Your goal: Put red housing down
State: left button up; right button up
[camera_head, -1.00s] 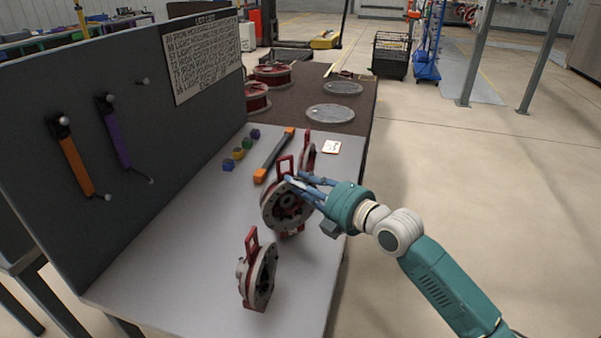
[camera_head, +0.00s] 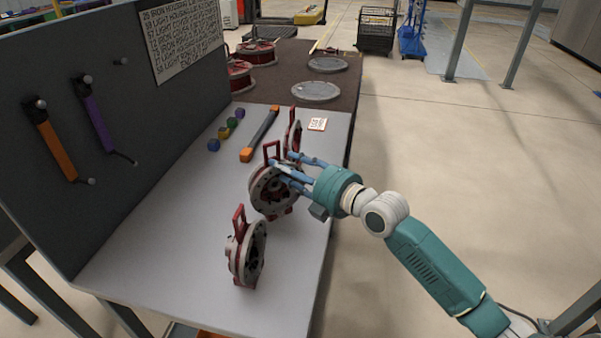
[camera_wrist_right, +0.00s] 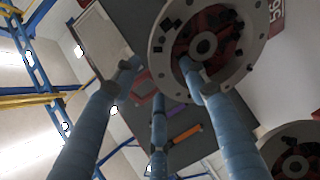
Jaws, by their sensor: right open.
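The red housing (camera_head: 268,196), a grey round flange on a red body with a red handle, stands upright on the light grey table (camera_head: 177,254). My right gripper (camera_head: 285,172) is open with its blue fingers at the upper right of this housing, near the handle. In the right wrist view the spread fingers (camera_wrist_right: 160,92) overlap the lower edge of the grey flange (camera_wrist_right: 207,45). Contact between fingers and housing cannot be told. A second red housing (camera_head: 246,256) stands nearer the front, and a third (camera_head: 293,136) stands behind the gripper. My left gripper is not in view.
An orange-ended bar (camera_head: 262,133), several small coloured pieces (camera_head: 225,131) and a white card (camera_head: 317,124) lie farther back. Grey discs (camera_head: 316,91) and red housings (camera_head: 238,76) rest on the dark surface beyond. A dark panel (camera_head: 110,110) walls the left side.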

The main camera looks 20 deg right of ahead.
jog(key=p+v, duration=0.1)
jog(key=v, duration=1)
jog(key=shift+s+p, duration=0.25)
jog(key=shift+p, duration=0.1)
jog(key=shift+d+r, duration=0.1)
